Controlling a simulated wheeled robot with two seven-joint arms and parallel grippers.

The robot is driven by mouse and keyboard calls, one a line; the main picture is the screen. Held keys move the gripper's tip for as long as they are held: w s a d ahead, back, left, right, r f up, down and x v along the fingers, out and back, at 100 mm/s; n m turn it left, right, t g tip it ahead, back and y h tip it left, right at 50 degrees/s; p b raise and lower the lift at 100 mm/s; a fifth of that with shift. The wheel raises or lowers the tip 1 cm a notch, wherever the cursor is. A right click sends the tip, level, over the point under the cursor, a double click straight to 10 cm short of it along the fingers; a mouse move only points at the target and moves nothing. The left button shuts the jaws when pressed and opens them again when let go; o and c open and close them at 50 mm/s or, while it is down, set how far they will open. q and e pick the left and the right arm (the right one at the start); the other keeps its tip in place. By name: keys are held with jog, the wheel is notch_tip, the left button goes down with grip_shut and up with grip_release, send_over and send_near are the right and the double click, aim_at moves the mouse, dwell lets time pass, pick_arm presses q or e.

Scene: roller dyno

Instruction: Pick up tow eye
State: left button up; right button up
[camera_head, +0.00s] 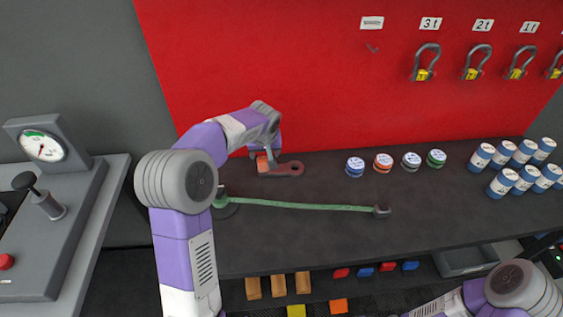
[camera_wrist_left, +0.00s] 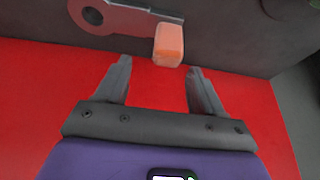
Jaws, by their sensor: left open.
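The tow eye (camera_head: 290,169) lies on the dark bench top near the foot of the red wall. It is a flat metal piece with a round hole at one end. An orange block (camera_head: 262,163) sits at its other end. In the left wrist view the tow eye (camera_wrist_left: 135,17) crosses the top, with the orange block (camera_wrist_left: 168,45) just beyond the fingertips. My left gripper (camera_wrist_left: 157,64) is open and empty, with its fingers apart on either side of the block's line. In the head view the wrist partly hides the gripper. My right gripper is out of view.
A green strap (camera_head: 290,205) lies across the bench in front. Several small round tins (camera_head: 383,163) and blue-and-white cans (camera_head: 503,182) stand to the right. Shackles (camera_head: 425,62) hang on the red wall. A gauge console (camera_head: 45,147) stands at left.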

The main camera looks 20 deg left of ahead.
aim_at(263, 158)
pick_arm(q)
jog(key=shift+a+f, duration=0.2)
jog(key=shift+f, duration=0.75)
jog(key=x, duration=0.1)
jog(key=b+x, duration=0.1)
jog(key=x, duration=0.1)
jog(key=b+x, duration=0.1)
jog(key=x, duration=0.1)
jog(key=shift+s+a, duration=0.1)
jog(key=shift+s, duration=0.2)
jog(key=shift+r, duration=0.15)
grip_shut()
